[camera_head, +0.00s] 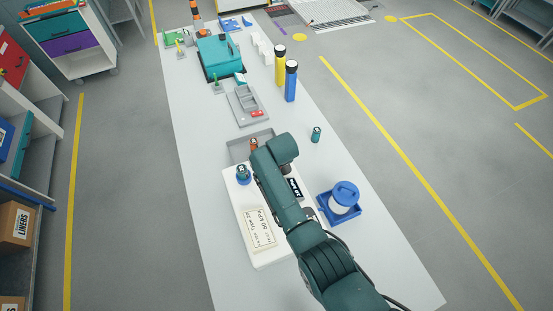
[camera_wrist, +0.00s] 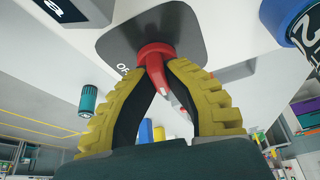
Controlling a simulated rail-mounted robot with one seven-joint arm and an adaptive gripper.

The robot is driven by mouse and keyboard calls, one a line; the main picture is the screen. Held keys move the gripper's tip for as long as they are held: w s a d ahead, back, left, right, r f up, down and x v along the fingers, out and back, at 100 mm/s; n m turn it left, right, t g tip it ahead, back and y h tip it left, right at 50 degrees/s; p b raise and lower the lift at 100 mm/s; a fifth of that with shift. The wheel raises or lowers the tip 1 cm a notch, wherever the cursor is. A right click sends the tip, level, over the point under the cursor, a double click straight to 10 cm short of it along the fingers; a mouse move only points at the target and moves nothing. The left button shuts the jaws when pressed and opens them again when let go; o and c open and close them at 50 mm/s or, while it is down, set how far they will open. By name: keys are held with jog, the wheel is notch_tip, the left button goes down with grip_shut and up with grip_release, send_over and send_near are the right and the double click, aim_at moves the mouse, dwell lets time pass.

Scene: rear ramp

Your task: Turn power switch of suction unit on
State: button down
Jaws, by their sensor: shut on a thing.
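The white suction unit (camera_head: 240,204) lies on the long table in the head view, with a "50 kPa" label on its top. My arm covers its right part. In the wrist view, the red power switch (camera_wrist: 153,51) sits on a dark grey plate (camera_wrist: 190,27), with partly hidden lettering starting "OF" beside it. My gripper (camera_wrist: 159,69) has its two yellow-ribbed fingers converged on the red lever, which shows between the fingertips. The lever points down in the wrist view. The head view hides the fingers behind my arm.
A blue-lidded white jar (camera_head: 343,198) stands in a blue holder right of my arm. A small teal can (camera_head: 316,134) stands further back. A grey tray (camera_head: 236,153) lies behind the unit. Yellow (camera_head: 280,66) and blue (camera_head: 291,83) cylinders stand farther off.

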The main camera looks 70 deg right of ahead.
jog(key=shift+s+a+f+n+t+y, duration=0.1)
jog(key=shift+f+n+t+y, duration=0.15)
jog(key=shift+n, duration=0.85)
jog(key=c, duration=1.1)
grip_release()
jog(key=shift+r, duration=0.1)
jog(key=v, duration=1.2)
